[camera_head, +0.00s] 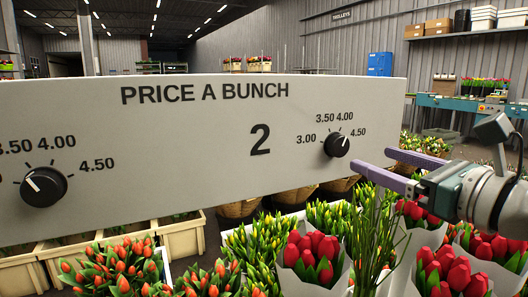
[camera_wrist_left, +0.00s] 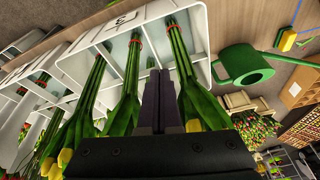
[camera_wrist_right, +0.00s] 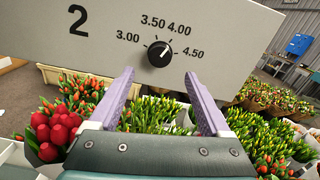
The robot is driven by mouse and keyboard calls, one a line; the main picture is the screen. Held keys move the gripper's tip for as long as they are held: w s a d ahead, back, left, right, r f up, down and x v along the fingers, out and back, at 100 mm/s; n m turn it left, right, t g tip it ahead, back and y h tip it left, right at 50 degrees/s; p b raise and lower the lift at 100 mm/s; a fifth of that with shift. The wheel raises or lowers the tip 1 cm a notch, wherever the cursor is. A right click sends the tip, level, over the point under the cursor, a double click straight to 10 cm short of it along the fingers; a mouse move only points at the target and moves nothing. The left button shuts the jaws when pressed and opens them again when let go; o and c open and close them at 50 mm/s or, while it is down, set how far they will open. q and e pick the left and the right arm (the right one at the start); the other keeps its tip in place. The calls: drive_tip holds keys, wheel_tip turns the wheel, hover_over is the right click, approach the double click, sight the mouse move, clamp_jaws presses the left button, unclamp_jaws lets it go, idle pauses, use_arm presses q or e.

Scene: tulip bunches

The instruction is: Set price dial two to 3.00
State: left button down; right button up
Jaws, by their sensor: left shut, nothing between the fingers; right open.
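Price dial two (camera_head: 336,145) is a black knob with a white pointer line, on the pale panel (camera_head: 200,190) right of the figure 2. It also shows in the right wrist view (camera_wrist_right: 158,56), where the pointer aims up and right, about toward 4.00. Its marks run 3.00, 3.50, 4.00, 4.50 from left to right. My right gripper (camera_head: 375,162) is open and empty, its purple fingers pointing at the panel. In the right wrist view its fingertips (camera_wrist_right: 159,75) lie either side of and just below the dial, apart from it. My left gripper (camera_wrist_left: 160,75) is shut and empty.
Another dial (camera_head: 43,187) is at the panel's left. Red tulip bunches (camera_head: 312,252) and leafy crates stand below the panel. In the left wrist view, tulip stems in white bins (camera_wrist_left: 78,68) surround the left fingers, with a green watering can (camera_wrist_left: 243,68) to the right.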

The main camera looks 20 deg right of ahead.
sight(342, 147)
drive_tip(key=w, duration=0.2)
drive_tip(key=w+b, duration=0.1)
drive_tip(key=w, duration=0.5)
drive_tip(key=shift+a, duration=0.3)
drive_tip(key=shift+c, duration=0.3)
clamp_jaws()
